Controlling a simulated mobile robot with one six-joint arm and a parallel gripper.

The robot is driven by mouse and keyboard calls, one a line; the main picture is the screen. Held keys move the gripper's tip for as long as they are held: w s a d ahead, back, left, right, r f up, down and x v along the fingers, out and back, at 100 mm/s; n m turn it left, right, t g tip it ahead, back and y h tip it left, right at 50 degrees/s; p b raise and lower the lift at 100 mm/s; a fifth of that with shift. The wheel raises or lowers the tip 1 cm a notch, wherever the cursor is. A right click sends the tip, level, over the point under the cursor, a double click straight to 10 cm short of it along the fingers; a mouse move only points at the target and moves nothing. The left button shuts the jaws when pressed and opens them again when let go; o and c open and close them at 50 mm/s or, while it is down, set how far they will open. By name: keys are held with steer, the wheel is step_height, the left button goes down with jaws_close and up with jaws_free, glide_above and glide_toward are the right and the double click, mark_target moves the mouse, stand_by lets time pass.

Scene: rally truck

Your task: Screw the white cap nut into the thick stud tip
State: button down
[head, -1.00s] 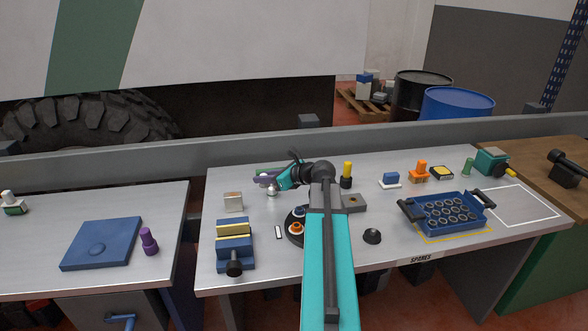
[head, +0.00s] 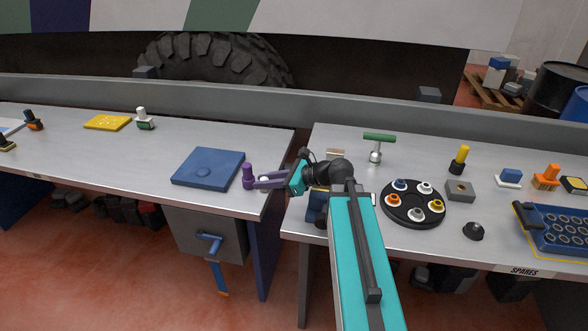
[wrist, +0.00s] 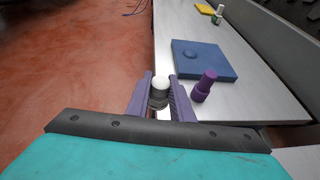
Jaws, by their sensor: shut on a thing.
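My gripper (head: 270,181), with purple fingers, is shut on a white-topped piece with a grey lower part, which I take for the white cap nut (wrist: 159,84). It is upright between the fingertips in the wrist view and partly hidden by them in the head view. The gripper is near the right edge of the left bench, beside a purple stepped post (head: 248,177). The post also shows right of the fingers in the wrist view (wrist: 205,85), apart from them. I cannot tell for sure which thing is the thick stud tip.
A blue plate (head: 208,168) with a round bump lies on the left bench. A gap separates the benches. On the right bench are a black round tray (head: 413,220) with several coloured caps, a green T-handle tool (head: 379,139) and a blue crate (head: 560,238).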

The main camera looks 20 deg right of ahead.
steer(key=s+a+f+n+g+y+b, duration=0.1)
steer(key=a+f+b, duration=0.4)
steer(key=a+f, duration=0.1)
steer(key=shift+s+f, duration=0.25)
steer(key=shift+s+a, duration=0.1)
